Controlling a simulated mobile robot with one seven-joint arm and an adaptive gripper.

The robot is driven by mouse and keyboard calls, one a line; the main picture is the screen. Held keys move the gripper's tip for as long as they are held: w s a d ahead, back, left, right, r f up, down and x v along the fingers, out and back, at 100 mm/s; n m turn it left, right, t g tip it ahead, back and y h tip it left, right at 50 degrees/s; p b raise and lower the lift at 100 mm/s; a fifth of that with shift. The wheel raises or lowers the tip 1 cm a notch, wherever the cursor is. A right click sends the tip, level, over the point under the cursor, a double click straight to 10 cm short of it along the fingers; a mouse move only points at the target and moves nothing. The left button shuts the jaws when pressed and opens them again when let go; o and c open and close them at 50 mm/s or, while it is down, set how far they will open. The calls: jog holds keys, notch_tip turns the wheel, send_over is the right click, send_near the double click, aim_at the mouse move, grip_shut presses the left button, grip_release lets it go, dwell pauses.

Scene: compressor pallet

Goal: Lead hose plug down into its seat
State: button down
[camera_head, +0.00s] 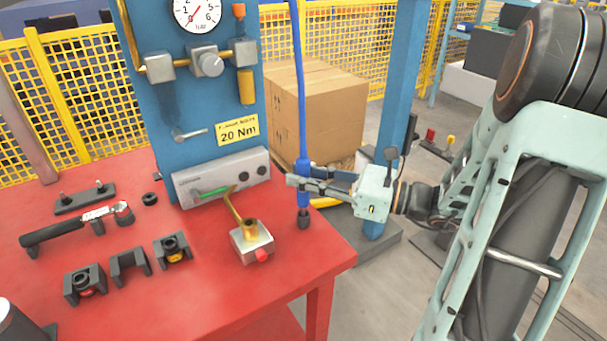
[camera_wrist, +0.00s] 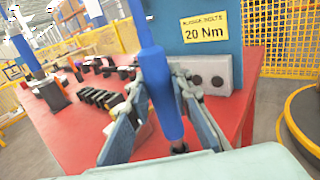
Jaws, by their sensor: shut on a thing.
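The hose plug (camera_head: 303,190) is a blue sleeve with a dark lower tip, hanging upright on a blue hose that comes from above. My gripper (camera_head: 302,180) is shut on the blue sleeve from the right; the sleeve also shows between the fingers in the wrist view (camera_wrist: 163,95). The dark tip points down near the table's right edge; its exact height above the table is hard to tell. A metal block with an upright brass fitting (camera_head: 250,230) and a red part in front stands on the table, left of the plug. In the wrist view, the fingers and sleeve largely hide this block.
The red table (camera_head: 200,285) carries a torque wrench (camera_head: 75,224) and several dark holders at left. A grey panel (camera_head: 222,177) with two dark holes fronts the blue column, under a yellow 20 Nm sign (camera_head: 237,130). A cardboard box (camera_head: 325,105) stands behind my gripper.

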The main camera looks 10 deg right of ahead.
jog(key=shift+f+b, duration=0.45)
jog(key=shift+f, duration=0.45)
jog(key=c, duration=1.7)
grip_release()
jog(key=shift+o, duration=0.2)
jog(key=shift+d, duration=0.15)
jog(key=v, duration=1.2)
